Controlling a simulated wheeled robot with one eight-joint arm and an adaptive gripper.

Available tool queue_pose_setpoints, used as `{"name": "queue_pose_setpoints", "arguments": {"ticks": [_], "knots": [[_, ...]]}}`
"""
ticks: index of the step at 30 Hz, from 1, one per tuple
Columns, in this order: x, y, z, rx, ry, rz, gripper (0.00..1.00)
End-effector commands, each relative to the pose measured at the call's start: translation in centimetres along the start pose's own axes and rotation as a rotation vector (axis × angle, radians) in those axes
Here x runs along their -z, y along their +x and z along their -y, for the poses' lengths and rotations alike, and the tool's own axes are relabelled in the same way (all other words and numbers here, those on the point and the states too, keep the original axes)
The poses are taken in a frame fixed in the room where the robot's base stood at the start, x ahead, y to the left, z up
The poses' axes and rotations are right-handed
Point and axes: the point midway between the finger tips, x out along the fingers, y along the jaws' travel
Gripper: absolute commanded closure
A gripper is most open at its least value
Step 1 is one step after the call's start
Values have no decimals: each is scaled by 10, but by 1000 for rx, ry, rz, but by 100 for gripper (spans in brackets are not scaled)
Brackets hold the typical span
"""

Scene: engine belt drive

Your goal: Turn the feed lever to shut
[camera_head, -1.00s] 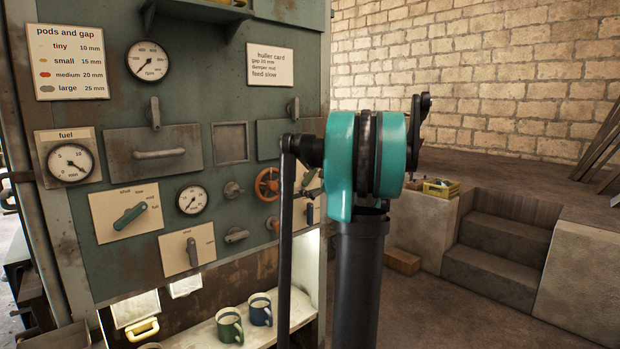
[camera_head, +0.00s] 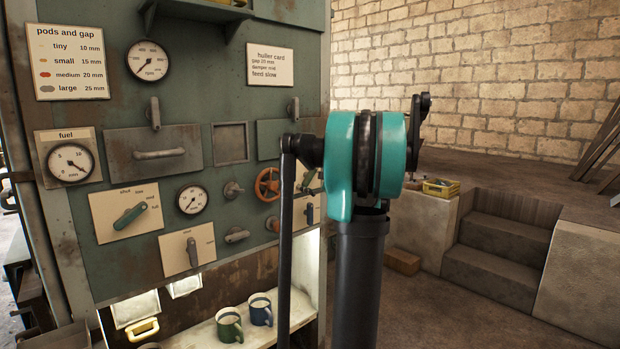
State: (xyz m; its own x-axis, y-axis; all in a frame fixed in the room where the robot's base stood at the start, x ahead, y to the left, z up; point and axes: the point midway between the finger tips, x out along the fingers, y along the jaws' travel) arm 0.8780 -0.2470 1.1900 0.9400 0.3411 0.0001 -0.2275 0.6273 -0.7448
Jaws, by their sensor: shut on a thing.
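The engine's green control panel (camera_head: 100,262) fills the left side of the head view. A green-handled lever (camera_head: 130,215) sits on a cream plate with small words, one of which looks like "shut"; its handle points up and to the right. A grey lever (camera_head: 192,252) stands nearly upright on a smaller plate below. I cannot tell which is the feed lever. My gripper does not show.
My teal and black arm and column stand in front of the panel's right edge. An orange handwheel (camera_head: 267,184) sits beside it. A green mug (camera_head: 229,324) and a blue mug (camera_head: 261,309) stand on the lower shelf (camera_head: 200,338). Concrete steps (camera_head: 495,250) rise at right.

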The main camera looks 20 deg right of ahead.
Motion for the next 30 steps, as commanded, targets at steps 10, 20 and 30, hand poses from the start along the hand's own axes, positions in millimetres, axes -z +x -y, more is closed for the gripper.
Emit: {"name": "queue_pose_setpoints", "arguments": {"ticks": [10, 20, 30], "knots": [[0, 0, 0, -1, -247, 0, 52], [0, 0, -1, -1, -518, 0, 52], [0, 0, -1, -1, -696, 0, 52]]}}
